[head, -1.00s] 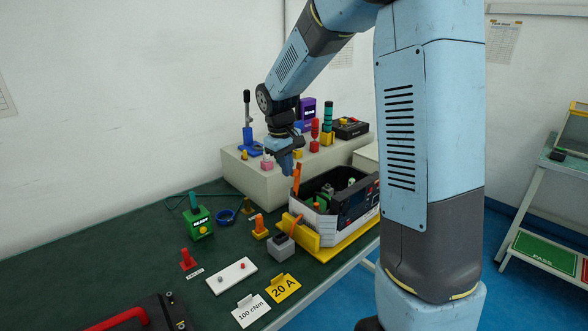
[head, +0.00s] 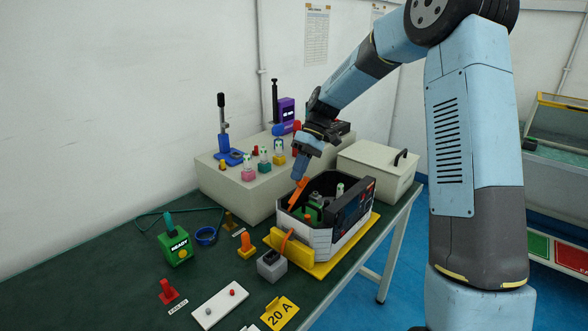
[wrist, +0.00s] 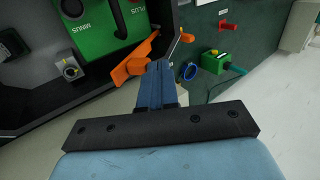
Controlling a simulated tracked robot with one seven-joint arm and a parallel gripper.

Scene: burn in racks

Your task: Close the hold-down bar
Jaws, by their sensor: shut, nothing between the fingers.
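The orange hold-down bar (head: 298,193) stands up at a steep tilt at the near-left end of the open white-and-black box (head: 320,236). In the wrist view the bar (wrist: 133,62) shows as a wide orange piece just ahead of the fingers. My gripper (head: 299,174) is shut and empty, right by the bar's upper end; I cannot tell whether it touches. In the wrist view my gripper's (wrist: 155,66) blue fingers are together beside the bar. A green block (wrist: 100,28) marked PLUS and MINUS, with a black handle, lies inside the box.
The box sits on a yellow base (head: 320,268). A grey block (head: 271,266) and an orange-topped knob (head: 245,245) stand at its left. A beige raised bench (head: 235,196) with several fixtures is behind, and a lidded beige box (head: 378,170) is at the right.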

